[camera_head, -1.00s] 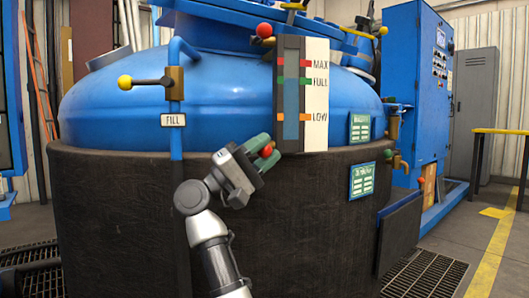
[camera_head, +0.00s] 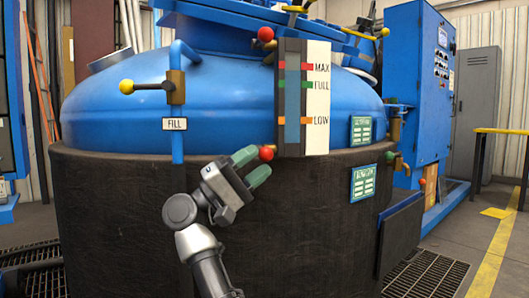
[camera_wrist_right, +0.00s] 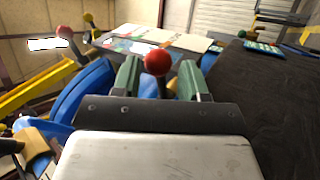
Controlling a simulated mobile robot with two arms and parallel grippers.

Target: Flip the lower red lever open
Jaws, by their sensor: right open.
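The lower red lever (camera_head: 267,153) shows as a red ball at the bottom left of the level gauge (camera_head: 292,97). My right gripper (camera_head: 252,166) is open and empty, its green fingertips just to the lower left of the ball. In the right wrist view the red ball (camera_wrist_right: 158,62) appears between the two open green fingers (camera_wrist_right: 160,78), apart from both. The upper red lever (camera_head: 265,34) is at the gauge's top left. My left gripper is not in view.
A yellow-knobbed fill valve (camera_head: 127,87) stands out on the left of the blue tank (camera_head: 225,105). Small green signs (camera_head: 362,181) hang right of the gauge. The dark tank wall (camera_head: 310,220) lies close behind my right gripper.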

